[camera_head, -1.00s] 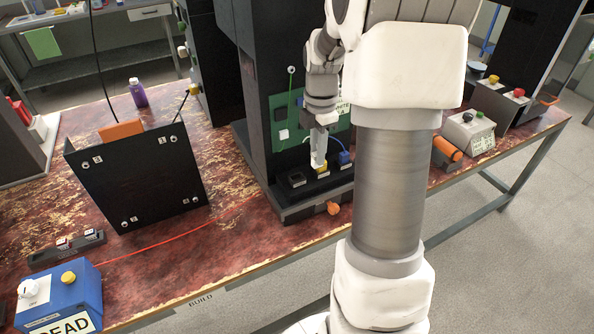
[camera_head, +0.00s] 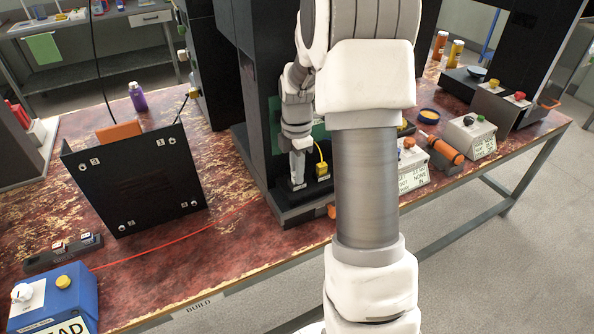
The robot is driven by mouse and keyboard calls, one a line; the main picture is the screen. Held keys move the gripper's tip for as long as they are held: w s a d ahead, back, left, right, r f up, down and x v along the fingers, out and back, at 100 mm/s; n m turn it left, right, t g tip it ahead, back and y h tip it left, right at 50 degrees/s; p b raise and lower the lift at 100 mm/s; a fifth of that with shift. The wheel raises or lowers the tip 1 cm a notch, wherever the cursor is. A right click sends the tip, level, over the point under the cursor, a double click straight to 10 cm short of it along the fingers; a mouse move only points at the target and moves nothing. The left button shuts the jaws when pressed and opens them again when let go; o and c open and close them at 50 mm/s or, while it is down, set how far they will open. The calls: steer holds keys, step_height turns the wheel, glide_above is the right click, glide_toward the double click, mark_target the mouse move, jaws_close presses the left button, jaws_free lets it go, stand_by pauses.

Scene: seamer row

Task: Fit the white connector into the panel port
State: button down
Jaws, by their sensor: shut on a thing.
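My gripper (camera_head: 298,178) points down at the left end of the dark ledge at the foot of the tall black machine. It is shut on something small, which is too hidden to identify. A yellow connector (camera_head: 322,170) with a yellow cable stands on the ledge just right of my gripper. The green panel (camera_head: 321,133) on the machine's face is mostly covered by my arm. I cannot make out the white connector or the panel port in this view.
A black bracket plate (camera_head: 135,180) stands left on the worn red bench. A purple bottle (camera_head: 138,97) is behind it. A blue box (camera_head: 60,295) sits front left. An orange cylinder (camera_head: 445,151) and a white button box (camera_head: 470,136) stand right. A red cable crosses the bench.

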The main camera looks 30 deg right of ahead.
steer(key=c, duration=0.8)
jaws_free()
steer(key=shift+f, duration=0.15)
